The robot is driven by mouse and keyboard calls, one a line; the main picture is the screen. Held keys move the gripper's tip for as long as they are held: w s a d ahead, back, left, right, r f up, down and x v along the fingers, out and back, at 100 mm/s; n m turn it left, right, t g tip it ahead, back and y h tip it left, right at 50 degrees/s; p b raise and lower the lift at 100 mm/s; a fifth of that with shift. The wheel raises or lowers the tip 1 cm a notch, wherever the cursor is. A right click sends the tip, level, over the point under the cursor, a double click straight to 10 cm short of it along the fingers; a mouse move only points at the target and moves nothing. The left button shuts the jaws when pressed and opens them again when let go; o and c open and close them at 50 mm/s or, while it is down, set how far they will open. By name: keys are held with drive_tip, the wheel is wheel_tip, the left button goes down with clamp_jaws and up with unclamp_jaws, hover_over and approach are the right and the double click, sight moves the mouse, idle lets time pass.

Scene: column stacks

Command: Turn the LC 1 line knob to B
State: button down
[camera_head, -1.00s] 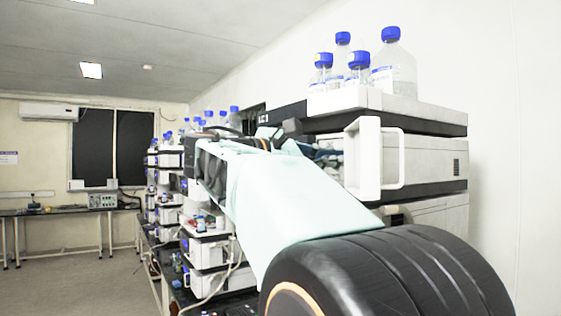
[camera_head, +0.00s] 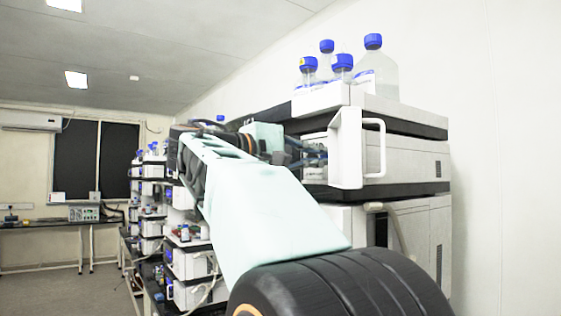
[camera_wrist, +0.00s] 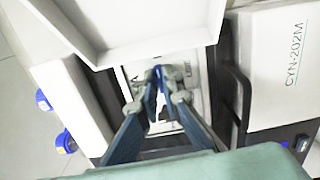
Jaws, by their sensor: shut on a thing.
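My gripper shows in the wrist view (camera_wrist: 162,76), its two dark blue fingers closing together at the tips in front of a pale panel with small print (camera_wrist: 138,84). A small blue piece between the fingertips looks like the LC 1 line knob (camera_wrist: 158,72); the fingers hide most of it, and its setting cannot be read. In the head view my gripper (camera_head: 312,153) is at the front of the near instrument stack (camera_head: 405,155), partly behind an open white door (camera_head: 346,150). The knob cannot be made out there.
The white door also hangs over the top of the wrist view (camera_wrist: 130,25), close to the fingers. Blue-capped bottles (camera_head: 375,75) stand on top of the stack. More instrument stacks (camera_head: 185,262) line the bench to the left. Open floor (camera_head: 60,290) lies at the far left.

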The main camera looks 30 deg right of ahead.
drive_tip(key=shift+m, duration=0.4)
drive_tip(key=c, duration=2.1)
unclamp_jaws()
drive_tip(key=a, duration=1.2)
drive_tip(key=shift+s, duration=0.45)
